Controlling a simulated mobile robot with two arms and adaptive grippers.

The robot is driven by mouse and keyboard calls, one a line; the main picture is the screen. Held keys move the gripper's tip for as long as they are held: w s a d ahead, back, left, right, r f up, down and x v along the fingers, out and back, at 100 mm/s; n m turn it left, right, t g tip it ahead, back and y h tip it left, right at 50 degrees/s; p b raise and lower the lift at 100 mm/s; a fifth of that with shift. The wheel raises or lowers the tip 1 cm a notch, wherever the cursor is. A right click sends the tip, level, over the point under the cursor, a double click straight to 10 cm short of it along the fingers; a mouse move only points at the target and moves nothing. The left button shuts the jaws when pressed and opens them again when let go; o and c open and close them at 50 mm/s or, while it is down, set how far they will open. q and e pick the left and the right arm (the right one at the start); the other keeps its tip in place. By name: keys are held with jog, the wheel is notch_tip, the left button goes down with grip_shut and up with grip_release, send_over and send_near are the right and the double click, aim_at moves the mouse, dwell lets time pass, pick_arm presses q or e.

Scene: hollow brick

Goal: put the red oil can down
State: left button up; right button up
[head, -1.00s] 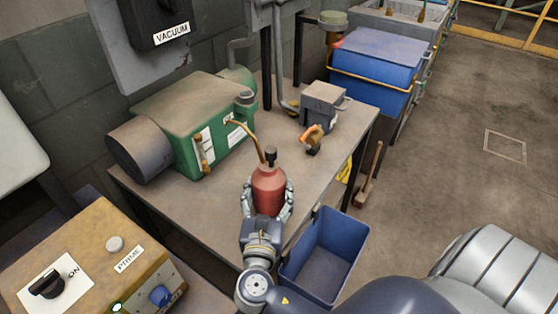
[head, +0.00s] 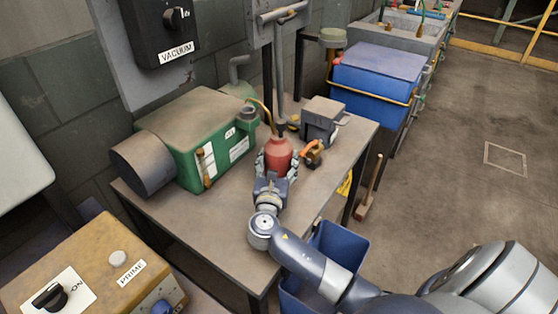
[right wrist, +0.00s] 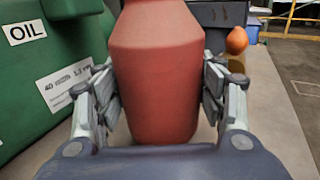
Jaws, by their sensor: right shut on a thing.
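The red oil can (head: 279,153) is upright over the far part of the grey-brown table (head: 215,222), with its thin brass spout rising to the left. My right gripper (head: 276,168) is shut around the can's body from the near side. In the right wrist view the red can (right wrist: 157,75) fills the middle, with a finger of the gripper (right wrist: 160,92) on each side. The can's base is close to the tabletop, but I cannot tell whether it touches. My left gripper is not in view.
A green machine (head: 205,120) marked OIL stands left of the can. An orange-handled tool (head: 312,152) lies close on its right, with a grey block-shaped device (head: 322,120) behind. The table's near part is clear. A blue bin (head: 342,240) stands beyond the right edge.

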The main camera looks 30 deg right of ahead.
jog(key=shift+w+d+f, duration=0.6)
jog(key=shift+w+d, duration=0.05)
jog(key=shift+w, duration=0.05)
jog(key=shift+f, duration=0.2)
jog(key=shift+r, duration=0.1)
jog(key=o, duration=1.4)
jog(key=shift+a+f, duration=0.1)
jog(key=shift+f, duration=0.15)
jog(key=shift+o, duration=0.2)
jog(key=shift+r, duration=0.1)
